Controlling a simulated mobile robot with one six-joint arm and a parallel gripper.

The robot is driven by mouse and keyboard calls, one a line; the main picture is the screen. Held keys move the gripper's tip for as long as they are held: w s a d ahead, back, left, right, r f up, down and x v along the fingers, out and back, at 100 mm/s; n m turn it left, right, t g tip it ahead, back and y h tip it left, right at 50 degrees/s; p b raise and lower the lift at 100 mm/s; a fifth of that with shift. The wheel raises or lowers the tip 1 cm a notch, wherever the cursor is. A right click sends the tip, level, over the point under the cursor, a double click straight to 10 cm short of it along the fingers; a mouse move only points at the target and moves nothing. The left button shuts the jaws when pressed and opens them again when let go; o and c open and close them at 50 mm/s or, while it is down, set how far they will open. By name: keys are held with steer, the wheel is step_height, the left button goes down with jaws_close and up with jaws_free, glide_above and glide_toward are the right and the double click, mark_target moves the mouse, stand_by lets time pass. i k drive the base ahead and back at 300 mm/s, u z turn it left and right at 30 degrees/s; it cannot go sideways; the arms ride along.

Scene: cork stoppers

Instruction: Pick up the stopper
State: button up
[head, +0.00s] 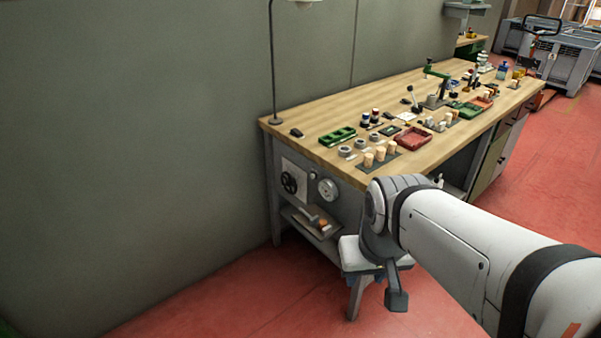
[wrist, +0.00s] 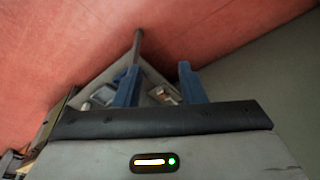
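Three pale cork stoppers (head: 380,154) stand in a row on a dark mat near the front left corner of the workbench (head: 310,141) in the head view. More small light stoppers (head: 448,117) stand farther along the bench. My gripper (wrist: 159,68) shows in the wrist view with its two blue fingers apart and nothing held between them. In the head view my arm hangs at the near end of the bench, with its end below the tabletop; the fingers are mostly hidden there. No stopper can be made out in the wrist view.
A green tray (head: 337,136), a red tray (head: 412,140) and grey rings (head: 345,151) lie near the stoppers. A lamp post (head: 272,65) rises at the back left corner. A low shelf (head: 313,224) holds small items. A wall borders the bench; red floor is clear in front.

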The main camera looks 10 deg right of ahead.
mark_target(323, 223)
steer(key=z, duration=0.05)
steer(key=i, duration=1.2)
steer(key=z, duration=0.05)
